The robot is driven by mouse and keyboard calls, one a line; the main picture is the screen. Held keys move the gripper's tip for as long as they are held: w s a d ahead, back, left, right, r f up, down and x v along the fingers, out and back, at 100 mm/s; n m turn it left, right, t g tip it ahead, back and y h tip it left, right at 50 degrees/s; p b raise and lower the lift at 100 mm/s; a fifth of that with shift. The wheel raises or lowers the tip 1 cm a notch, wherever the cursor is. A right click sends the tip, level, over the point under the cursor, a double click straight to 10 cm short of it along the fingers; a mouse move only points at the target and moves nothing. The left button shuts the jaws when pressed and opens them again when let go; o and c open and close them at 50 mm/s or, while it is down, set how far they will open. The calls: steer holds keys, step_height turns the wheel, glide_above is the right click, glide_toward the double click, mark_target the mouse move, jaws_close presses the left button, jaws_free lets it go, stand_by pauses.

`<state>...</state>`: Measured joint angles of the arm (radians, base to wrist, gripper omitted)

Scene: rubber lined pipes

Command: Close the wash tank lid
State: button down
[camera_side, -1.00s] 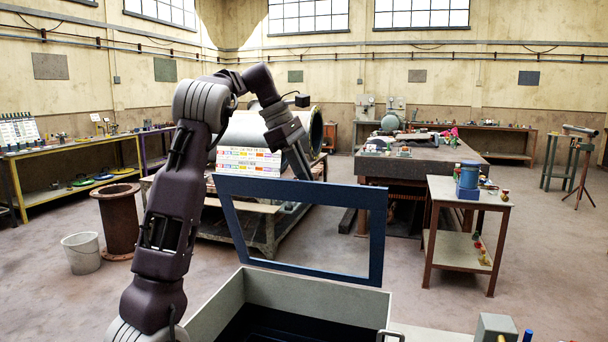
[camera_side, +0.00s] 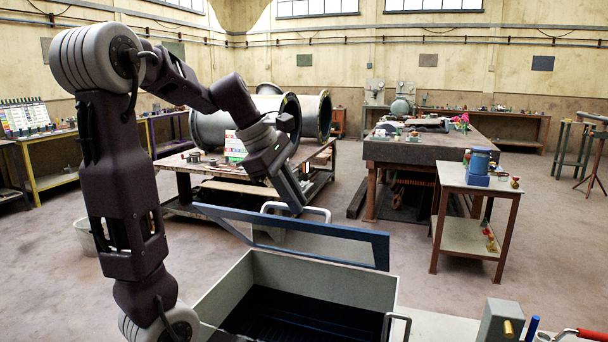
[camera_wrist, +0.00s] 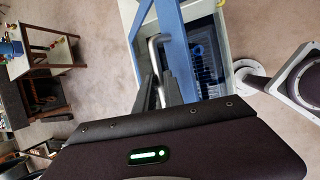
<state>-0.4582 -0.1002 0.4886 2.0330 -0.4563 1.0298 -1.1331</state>
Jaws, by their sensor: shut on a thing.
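The wash tank (camera_side: 340,280) is a pale grey open box with a dark inside at the bottom of the side view. Its lid (camera_side: 340,254) is a blue frame, hinged at the tank and tilted, with its free edge raised above the opening. A pale metal loop handle (camera_side: 325,211) stands on the lid's far edge. My gripper (camera_side: 297,207) is shut on this handle. In the wrist view, the handle (camera_wrist: 153,48) runs between the dark fingers of my gripper (camera_wrist: 160,88), beside the blue lid frame (camera_wrist: 171,22). The fingertips are partly hidden.
A small side table (camera_side: 466,236) with a blue pot (camera_side: 480,162) stands to the right. A grey box with a brass knob (camera_side: 498,322) and a red-handled tool (camera_side: 588,334) are at the lower right. A bench (camera_side: 205,185) with pipes stands behind. The floor between is open.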

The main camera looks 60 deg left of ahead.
steer(key=s+d+f, duration=0.4)
steer(key=f, duration=0.2)
steer(key=shift+s+d, duration=0.2)
steer(key=shift+d, duration=0.1)
steer(key=c, duration=1.5)
jaws_free()
steer(key=shift+o, duration=0.2)
steer(key=v, duration=0.7)
